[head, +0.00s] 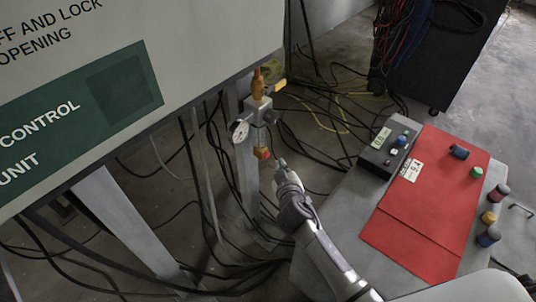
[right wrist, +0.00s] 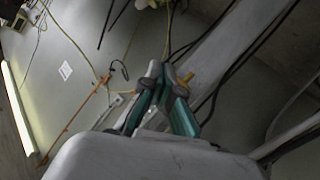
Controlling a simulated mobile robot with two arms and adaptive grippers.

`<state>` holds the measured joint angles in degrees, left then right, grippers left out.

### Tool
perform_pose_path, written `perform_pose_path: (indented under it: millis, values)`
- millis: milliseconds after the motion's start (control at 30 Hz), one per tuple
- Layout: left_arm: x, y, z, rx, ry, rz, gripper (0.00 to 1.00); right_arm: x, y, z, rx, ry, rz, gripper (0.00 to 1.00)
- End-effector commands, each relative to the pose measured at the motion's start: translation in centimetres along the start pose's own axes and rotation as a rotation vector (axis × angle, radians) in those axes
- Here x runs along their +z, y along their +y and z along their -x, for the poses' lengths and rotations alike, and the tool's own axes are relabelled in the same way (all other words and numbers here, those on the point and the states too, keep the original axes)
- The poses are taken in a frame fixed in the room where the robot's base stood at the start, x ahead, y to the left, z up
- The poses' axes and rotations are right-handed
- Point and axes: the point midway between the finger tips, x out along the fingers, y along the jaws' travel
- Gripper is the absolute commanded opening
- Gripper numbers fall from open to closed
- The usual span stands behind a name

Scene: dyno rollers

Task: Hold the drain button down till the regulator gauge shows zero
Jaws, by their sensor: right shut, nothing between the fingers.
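The regulator (head: 257,112) is mounted on a grey post under the control unit cabinet, with a brass-coloured top. Its round white gauge (head: 239,131) faces left; the needle is too small to read. An orange-red piece at its bottom (head: 262,153) looks like the drain button. My right gripper (head: 282,163) is shut and empty, its tips just right of and slightly below that piece, apparently a little apart from it. The right wrist view shows its teal fingers (right wrist: 168,72) close together; whether they touch anything there is unclear. My left gripper is not in view.
The cabinet (head: 120,60) overhangs on the left. A grey table (head: 345,215) at right carries a red panel (head: 430,205), a small control box (head: 390,148) and several coloured knobs. Cables (head: 320,110) cross the floor. A black cart (head: 430,55) stands behind.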

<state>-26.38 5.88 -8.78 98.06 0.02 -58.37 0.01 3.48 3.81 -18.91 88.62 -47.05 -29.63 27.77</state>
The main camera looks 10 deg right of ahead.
Motion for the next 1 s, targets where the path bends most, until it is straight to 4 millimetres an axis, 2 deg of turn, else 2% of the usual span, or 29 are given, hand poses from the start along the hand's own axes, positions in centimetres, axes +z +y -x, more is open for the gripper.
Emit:
perform_pose_path:
  millis: [367,867,1000]
  values:
    - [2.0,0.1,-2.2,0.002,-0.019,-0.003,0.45,1.5,1.6,2.2,0.001,-0.001,0.000,0.00]
    - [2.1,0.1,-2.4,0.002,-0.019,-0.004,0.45,1.6,1.6,2.2,0.001,0.000,-0.001,0.00]
    - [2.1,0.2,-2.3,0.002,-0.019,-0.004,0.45,2.8,2.4,3.6,0.017,-0.060,-0.034,0.00]
